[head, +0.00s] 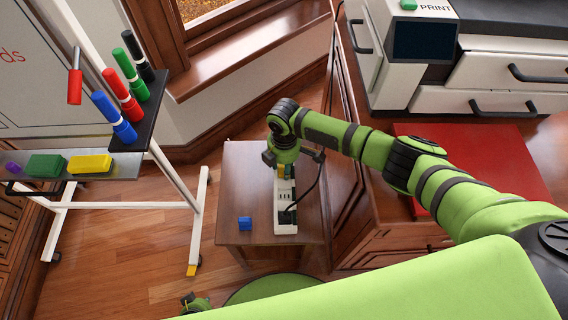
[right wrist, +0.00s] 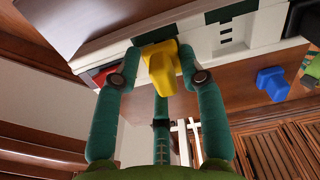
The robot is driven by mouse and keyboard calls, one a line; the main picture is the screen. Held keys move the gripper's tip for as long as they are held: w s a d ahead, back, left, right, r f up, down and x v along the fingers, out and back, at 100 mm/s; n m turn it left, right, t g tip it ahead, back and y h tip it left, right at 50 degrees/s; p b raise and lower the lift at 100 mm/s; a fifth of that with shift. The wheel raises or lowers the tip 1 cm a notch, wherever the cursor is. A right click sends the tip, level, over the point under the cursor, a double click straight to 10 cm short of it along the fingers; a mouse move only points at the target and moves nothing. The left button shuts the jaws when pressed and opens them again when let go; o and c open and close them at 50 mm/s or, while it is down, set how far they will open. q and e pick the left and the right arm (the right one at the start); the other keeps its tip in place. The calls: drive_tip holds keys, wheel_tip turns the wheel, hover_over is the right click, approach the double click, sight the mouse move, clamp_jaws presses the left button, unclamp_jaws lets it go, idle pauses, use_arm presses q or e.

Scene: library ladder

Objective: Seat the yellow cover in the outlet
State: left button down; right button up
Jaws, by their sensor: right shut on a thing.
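The yellow cover (right wrist: 165,68) is between the two fingers of my right gripper (right wrist: 163,78), which is shut on it. The cover's far end is up against a dark outlet of the white power strip (right wrist: 200,28); I cannot tell how far in it sits. In the head view the strip (head: 286,215) lies lengthwise on a small wooden table, and my right gripper (head: 285,165) is over its far end, hiding most of the cover. A blue cover (head: 245,223) stands on the table left of the strip; it also shows in the right wrist view (right wrist: 272,82).
The small wooden table (head: 240,180) has bare room left of the strip. A black cable (head: 309,190) runs along the strip's right side. A whiteboard stand with markers (head: 125,110) is on the left. A cabinet with a red mat (head: 520,160) and a printer (head: 480,60) is on the right.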

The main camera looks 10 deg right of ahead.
drive_tip(key=shift+f, duration=0.35)
drive_tip(key=o, duration=1)
wheel_tip(320, 180, up, 12)
drive_tip(key=shift+r, duration=0.1)
